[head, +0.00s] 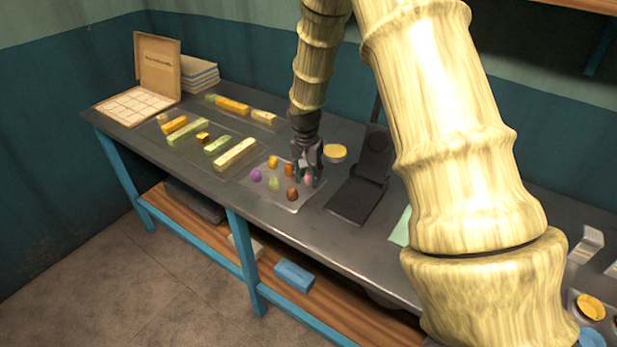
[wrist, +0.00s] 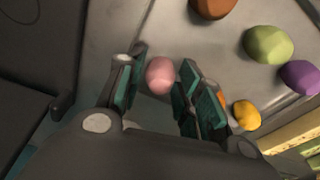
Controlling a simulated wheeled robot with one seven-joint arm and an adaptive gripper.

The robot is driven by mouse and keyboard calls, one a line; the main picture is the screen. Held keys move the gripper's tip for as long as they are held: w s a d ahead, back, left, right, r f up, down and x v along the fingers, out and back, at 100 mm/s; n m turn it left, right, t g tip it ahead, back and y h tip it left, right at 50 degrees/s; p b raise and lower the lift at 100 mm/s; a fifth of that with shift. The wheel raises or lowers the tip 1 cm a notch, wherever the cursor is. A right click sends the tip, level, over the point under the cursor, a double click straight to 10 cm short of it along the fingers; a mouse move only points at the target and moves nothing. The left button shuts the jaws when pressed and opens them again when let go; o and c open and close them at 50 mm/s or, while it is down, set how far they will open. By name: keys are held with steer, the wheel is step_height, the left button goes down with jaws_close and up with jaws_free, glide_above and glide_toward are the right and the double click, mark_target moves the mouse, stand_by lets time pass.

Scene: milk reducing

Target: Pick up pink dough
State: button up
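The pink dough (wrist: 160,75) is a small rounded lump on a light sheet (wrist: 168,28). In the wrist view it lies between the two fingers of my gripper (wrist: 160,88), near the fingertips, with a gap visible on the right side. My gripper is open. In the head view my gripper (head: 307,176) points down at the right part of the sheet (head: 266,196), and the pink dough (head: 308,179) is partly hidden by the fingers.
Other dough lumps lie close by: orange (wrist: 246,114), green (wrist: 268,44), purple (wrist: 300,76) and brown (wrist: 212,7). A dark device (head: 360,185) stands right of the sheet. Yellow and green bars (head: 235,153) lie to the left, with an open box (head: 150,85) beyond.

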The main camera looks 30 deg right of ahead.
steer(key=shift+f, duration=0.25)
steer(key=c, duration=0.5)
steer(key=shift+r, duration=0.15)
